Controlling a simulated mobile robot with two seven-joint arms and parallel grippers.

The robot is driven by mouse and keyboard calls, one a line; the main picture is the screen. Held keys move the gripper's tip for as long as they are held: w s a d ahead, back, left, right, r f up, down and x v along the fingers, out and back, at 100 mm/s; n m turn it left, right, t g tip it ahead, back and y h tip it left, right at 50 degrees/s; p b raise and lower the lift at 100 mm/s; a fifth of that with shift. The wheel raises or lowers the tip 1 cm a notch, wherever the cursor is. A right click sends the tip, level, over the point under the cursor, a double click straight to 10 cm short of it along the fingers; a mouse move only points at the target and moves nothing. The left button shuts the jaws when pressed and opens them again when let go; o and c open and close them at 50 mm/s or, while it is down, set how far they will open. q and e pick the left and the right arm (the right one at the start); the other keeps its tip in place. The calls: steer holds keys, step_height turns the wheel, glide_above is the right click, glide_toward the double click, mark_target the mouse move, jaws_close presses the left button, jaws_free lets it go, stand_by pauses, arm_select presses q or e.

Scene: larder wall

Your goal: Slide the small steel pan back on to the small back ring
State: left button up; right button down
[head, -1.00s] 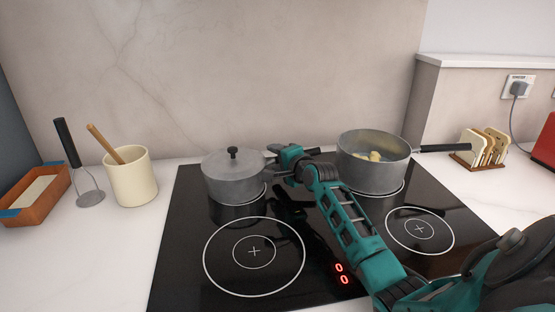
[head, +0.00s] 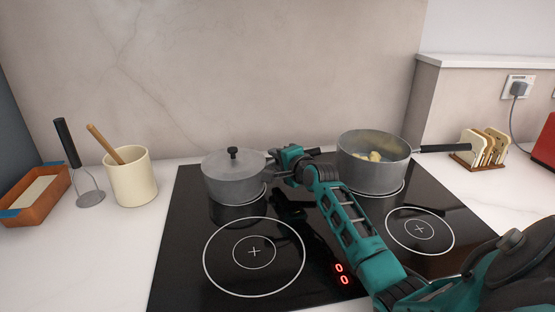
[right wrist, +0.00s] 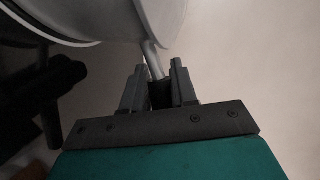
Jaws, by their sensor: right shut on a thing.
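The small steel pan (head: 232,179), with a lid and dark knob, stands upright at the back left of the black hob. It covers most of the small back ring (head: 243,201), whose white edge shows at the pan's front right. My right gripper (head: 273,168) is at the pan's right side, shut on its handle. In the right wrist view the handle (right wrist: 154,62) runs from the pan's wall (right wrist: 95,20) down between the two fingers (right wrist: 160,85). My left gripper does not show.
A larger open pan (head: 373,165) with pale food stands at the hob's back right, close to my right arm. The front rings (head: 254,290) are bare. A cream crock (head: 131,180), a masher (head: 85,175) and a brown tray (head: 40,195) stand left; a toast rack (head: 480,152) stands right.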

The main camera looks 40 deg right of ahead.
stand_by(0.6)
steer(key=c, duration=0.8)
jaws_free()
steer(key=p+v, duration=0.1)
steer(key=v, duration=1.2)
